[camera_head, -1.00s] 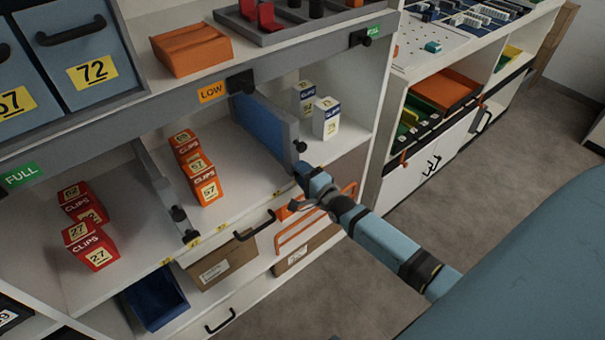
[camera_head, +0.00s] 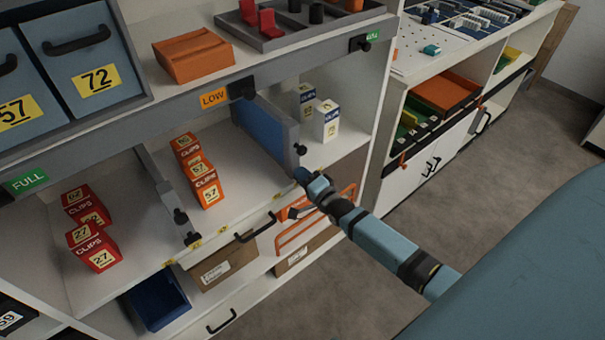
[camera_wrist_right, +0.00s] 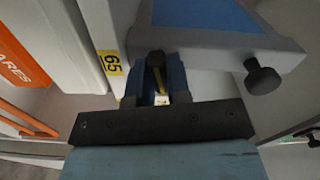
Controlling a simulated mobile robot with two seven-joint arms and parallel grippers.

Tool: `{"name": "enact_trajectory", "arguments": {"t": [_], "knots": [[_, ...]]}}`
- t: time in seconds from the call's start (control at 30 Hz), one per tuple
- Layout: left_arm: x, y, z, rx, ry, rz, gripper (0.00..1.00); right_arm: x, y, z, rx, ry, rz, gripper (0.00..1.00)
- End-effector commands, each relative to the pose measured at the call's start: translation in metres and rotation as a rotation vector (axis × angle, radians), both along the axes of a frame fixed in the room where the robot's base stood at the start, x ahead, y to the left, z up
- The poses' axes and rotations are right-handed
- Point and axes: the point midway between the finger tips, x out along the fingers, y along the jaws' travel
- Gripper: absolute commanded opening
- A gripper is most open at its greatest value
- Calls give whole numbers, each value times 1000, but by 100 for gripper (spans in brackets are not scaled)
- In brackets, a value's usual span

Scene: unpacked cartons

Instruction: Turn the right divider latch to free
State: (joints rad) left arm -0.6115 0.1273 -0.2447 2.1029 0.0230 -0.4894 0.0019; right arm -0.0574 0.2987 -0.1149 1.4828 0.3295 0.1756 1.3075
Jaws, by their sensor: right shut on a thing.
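The right divider (camera_head: 265,130) is a blue panel with a grey end post, standing on the shelf between the orange and white boxes. A black round knob (camera_head: 300,149) sticks out of its post and shows large in the right wrist view (camera_wrist_right: 262,78). My right gripper (camera_head: 302,176) is at the foot of this post, at the shelf's front edge. In the right wrist view its two blue fingers (camera_wrist_right: 161,82) are shut on the small dark latch (camera_wrist_right: 155,59), with a yellow strip between them. The fingers mostly hide the latch, so its turn angle is unclear. My left gripper is out of view.
The left divider (camera_head: 165,190) stands between red (camera_head: 95,246) and orange clip boxes (camera_head: 204,184). White boxes (camera_head: 326,120) stand right of the right divider. Open floor is at right.

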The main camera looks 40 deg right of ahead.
Motion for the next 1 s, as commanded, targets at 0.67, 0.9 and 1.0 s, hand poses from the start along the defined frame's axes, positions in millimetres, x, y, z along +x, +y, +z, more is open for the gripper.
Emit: {"name": "enact_trajectory", "arguments": {"t": [0.67,0.9,1.0], "knots": [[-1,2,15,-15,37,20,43,0,0,1,-638,-48,0,0],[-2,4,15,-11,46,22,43,0,0,1,-865,-66,-1,0],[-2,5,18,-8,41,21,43,0,0,1,-957,-73,-1,0]]}}
